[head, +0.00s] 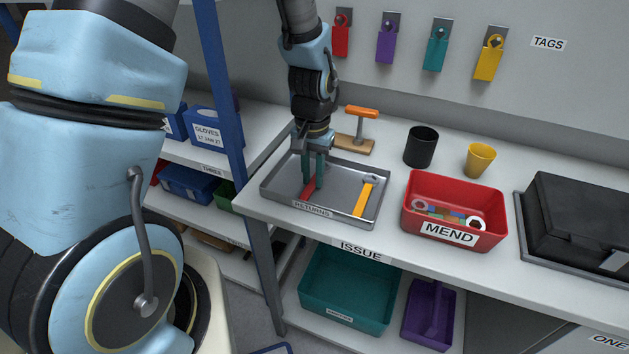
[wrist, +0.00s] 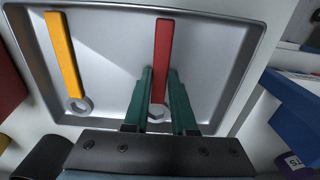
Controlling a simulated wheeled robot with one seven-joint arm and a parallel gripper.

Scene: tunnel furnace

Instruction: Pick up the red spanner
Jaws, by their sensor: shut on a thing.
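The red spanner (wrist: 163,48) lies in the grey metal returns tray, its handle running away from my gripper in the wrist view and its metal ring end near the finger bases. In the head view its red handle (head: 308,189) shows at the left part of the tray (head: 333,216). My gripper (head: 313,178) points down into the tray, its green fingers (wrist: 159,85) shut on the red spanner, one on each side of it. The spanner appears at or close to the tray floor; I cannot tell if it is clear of it.
A yellow spanner (head: 364,196) lies at the tray's right. A red MEND bin (head: 455,235), a black cup (head: 420,148), a yellow cup (head: 480,160) and an orange-handled tool (head: 361,130) stand nearby. A black case (head: 580,220) is at the right. A blue post (head: 222,100) rises left of the bench.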

